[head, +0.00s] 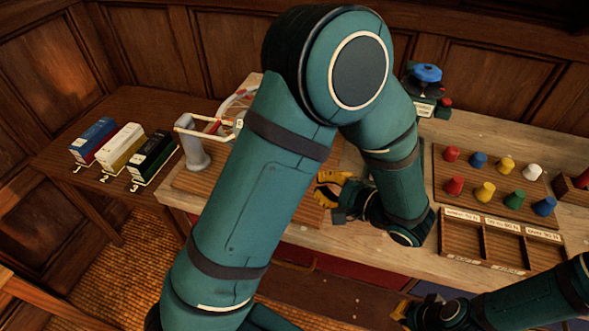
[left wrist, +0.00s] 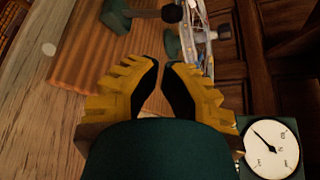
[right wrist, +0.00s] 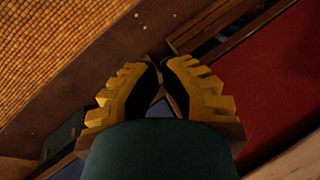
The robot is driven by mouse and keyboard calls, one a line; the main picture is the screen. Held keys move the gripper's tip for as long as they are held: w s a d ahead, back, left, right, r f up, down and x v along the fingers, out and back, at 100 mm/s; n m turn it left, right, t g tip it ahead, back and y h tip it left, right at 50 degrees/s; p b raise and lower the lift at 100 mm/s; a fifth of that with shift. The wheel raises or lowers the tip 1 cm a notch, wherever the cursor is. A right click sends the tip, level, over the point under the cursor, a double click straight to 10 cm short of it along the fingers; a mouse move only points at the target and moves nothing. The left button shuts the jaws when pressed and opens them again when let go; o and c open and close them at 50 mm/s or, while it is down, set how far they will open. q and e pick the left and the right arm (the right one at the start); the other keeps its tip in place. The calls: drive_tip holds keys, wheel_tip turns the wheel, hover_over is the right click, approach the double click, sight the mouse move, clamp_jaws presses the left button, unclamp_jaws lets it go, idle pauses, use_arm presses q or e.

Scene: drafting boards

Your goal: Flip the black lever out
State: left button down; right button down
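I cannot tell for sure that this is the black lever; in the head view my left arm covers that part of the bench. My left gripper (head: 321,187) is over the wooden bench, empty, its yellow fingers (left wrist: 161,70) a narrow gap apart and clear of the knob. My right gripper (head: 402,311) is low in front of the bench, empty, its fingers (right wrist: 157,70) also slightly apart.
A grey post (head: 194,150) with a white-and-red frame stands left of my arm. Three labelled boxes (head: 120,148) stand on the side table. A pegboard (head: 440,172) with coloured pegs and a compartment tray (head: 452,246) lie right. A dial (left wrist: 268,146) shows in the left wrist view.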

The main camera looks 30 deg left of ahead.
use_arm(q)
drive_tip(key=b+x, duration=0.1)
drive_tip(key=x, duration=0.9)
use_arm(e)
drive_tip(key=shift+w+f, duration=0.2)
drive_tip(key=shift+f, duration=0.35)
